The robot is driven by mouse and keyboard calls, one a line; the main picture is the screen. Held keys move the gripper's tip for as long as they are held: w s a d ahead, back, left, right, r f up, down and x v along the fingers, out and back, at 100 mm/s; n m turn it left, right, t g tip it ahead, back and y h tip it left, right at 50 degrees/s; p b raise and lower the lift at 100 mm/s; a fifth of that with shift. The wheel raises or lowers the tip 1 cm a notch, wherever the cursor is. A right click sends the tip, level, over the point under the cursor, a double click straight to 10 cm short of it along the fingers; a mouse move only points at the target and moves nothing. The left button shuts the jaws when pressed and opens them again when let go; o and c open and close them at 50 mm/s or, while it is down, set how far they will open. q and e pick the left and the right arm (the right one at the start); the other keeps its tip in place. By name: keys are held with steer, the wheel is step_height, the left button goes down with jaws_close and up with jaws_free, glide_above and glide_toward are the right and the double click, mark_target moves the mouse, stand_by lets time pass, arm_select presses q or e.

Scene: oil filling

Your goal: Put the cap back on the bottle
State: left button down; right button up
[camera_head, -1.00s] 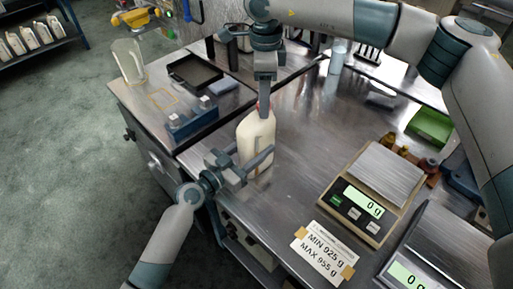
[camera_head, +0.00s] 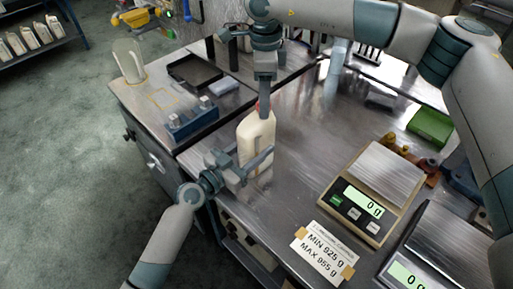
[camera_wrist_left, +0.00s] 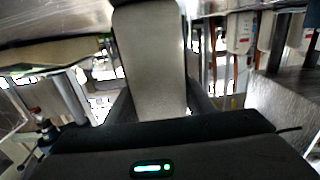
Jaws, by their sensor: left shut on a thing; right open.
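The cream-white bottle (camera_head: 254,140) stands upright near the left edge of the steel table. My left gripper (camera_head: 250,166) is shut on its lower body, one finger across the front. In the left wrist view the bottle (camera_wrist_left: 150,62) fills the middle between the fingers. A small patch of red, which looks like the cap (camera_head: 258,106), shows at the bottle's top. My right gripper (camera_head: 265,112) points straight down over the bottle's top and is open around or just beside the cap. Its fingers hide most of the neck, so I cannot tell how the cap sits.
A scale (camera_head: 371,190) reading 0 g stands to the right, with a second scale (camera_head: 432,255) in front. A MIN/MAX label (camera_head: 323,254) lies at the front. A blue block rack (camera_head: 193,122), a black tray (camera_head: 195,72) and a clear jug (camera_head: 129,62) are at left. Bare steel lies right of the bottle.

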steer(key=shift+r, duration=0.15)
step_height(320, 180, up, 12)
stand_by(0.5)
arm_select(q)
steer(key=c, duration=0.7)
jaws_free()
steer(key=shift+c, duration=0.2)
steer(key=shift+s+a, duration=0.1)
arm_select(e)
steer(key=shift+f, duration=0.2)
arm_select(q)
steer(key=b+v, duration=0.5)
steer(key=v, duration=1)
steer(key=shift+s+a+f, duration=0.15)
steer(key=shift+a, duration=0.05)
arm_select(e)
step_height(320, 180, down, 5)
steer(key=shift+r, duration=0.1)
arm_select(q)
steer(key=shift+s+a+r, duration=0.2)
steer(key=shift+s+a, duration=0.35)
steer(key=shift+s, duration=0.05)
arm_select(e)
steer(key=shift+f, duration=0.25)
arm_select(q)
steer(key=shift+s+a, duration=0.1)
arm_select(e)
steer(key=shift+s, duration=0.1)
